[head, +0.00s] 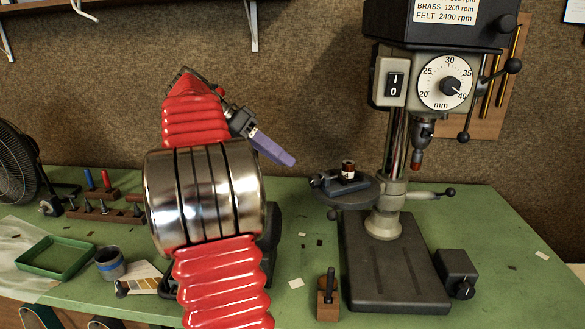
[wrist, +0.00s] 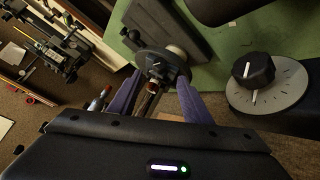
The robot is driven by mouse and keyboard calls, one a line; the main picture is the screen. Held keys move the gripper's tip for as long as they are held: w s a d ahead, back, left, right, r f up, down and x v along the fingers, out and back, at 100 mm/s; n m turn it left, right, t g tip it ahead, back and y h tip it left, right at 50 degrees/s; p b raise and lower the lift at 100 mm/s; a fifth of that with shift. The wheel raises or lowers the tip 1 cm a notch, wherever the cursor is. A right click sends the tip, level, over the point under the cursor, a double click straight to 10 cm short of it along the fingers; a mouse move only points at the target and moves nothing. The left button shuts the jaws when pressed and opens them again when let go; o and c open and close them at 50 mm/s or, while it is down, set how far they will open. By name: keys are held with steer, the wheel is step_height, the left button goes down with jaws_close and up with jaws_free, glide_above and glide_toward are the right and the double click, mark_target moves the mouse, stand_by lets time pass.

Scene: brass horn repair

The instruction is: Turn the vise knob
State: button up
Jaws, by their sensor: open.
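A small dark vise (head: 334,183) sits on the round drill press table at the centre right of the head view. Its knob (head: 316,182) seems to be the small round end at the left. A short cylinder with a red-brown band (head: 347,170) stands upright at the vise. My gripper (head: 275,150) is in the air left of the vise and above it, apart from it. In the wrist view, its two purple fingers (wrist: 158,78) are spread and empty. The round table (wrist: 147,61) shows beyond them. The vise knob is too small to make out there.
The drill press column (head: 394,150) rises behind the table, and its chuck (head: 424,132) hangs to the right. A handle (head: 430,195) sticks out right. A small stand with an upright handle (head: 328,292) is in front. A dial with a black knob (wrist: 252,70) shows at right.

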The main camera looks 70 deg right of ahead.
mark_target(311, 181)
steer(key=shift+v, duration=2.1)
steer(key=shift+o, duration=0.2)
steer(key=a+h, duration=0.2)
steer(key=a, duration=0.4)
steer(key=f+m+h, duration=0.2)
steer(key=s+f+m+h, duration=0.1)
steer(key=f+m+h, duration=0.1)
steer(key=shift+f, duration=0.3)
steer(key=shift+s+d, duration=0.15)
steer(key=x, duration=1.3)
steer(key=shift+s+d, duration=0.15)
steer(key=shift+s, duration=0.15)
